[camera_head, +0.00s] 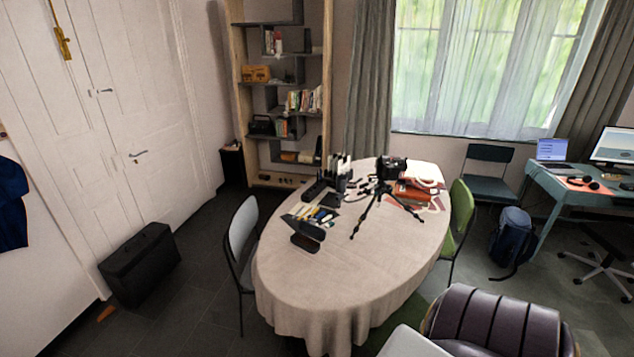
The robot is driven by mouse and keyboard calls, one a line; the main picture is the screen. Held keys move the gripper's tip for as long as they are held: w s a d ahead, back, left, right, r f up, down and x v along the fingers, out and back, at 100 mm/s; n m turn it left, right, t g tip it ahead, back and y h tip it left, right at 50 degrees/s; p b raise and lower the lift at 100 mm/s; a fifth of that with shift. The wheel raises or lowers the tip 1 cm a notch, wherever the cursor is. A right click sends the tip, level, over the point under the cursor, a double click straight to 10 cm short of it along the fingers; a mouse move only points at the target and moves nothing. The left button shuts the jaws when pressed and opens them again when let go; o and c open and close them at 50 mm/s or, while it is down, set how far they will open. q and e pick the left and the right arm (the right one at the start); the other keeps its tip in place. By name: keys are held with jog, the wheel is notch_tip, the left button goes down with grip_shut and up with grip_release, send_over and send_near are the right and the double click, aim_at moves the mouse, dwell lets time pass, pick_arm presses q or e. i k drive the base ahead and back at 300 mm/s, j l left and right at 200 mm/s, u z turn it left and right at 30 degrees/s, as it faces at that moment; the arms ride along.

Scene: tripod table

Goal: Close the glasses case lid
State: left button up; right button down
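A dark, open-looking case (307,230), which I take to be the glasses case, lies on the near left part of the oval table (310,285). A dark flap-like part (305,243) shows at its near side. It is small in the view, so I cannot tell how far the lid stands open or what is inside. Neither my left nor my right gripper shows in the head view.
A black tripod with a camera (390,168) stands on the table, with red items (415,190) at right and dark organisers (340,170) behind the case. The table's near end is bare. Chairs (241,235) (462,215) flank it; a dark armchair (490,320) is front right.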

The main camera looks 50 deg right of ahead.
aim_at(310, 229)
jog(key=i+z, duration=0.25)
jog(key=z, duration=0.2)
jog(key=i+z, duration=0.3)
jog(key=z, duration=0.15)
jog(key=i+z, duration=0.3)
jog(key=i+j+z, duration=0.25)
jog(key=k+l, duration=0.05)
jog(key=l, duration=0.05)
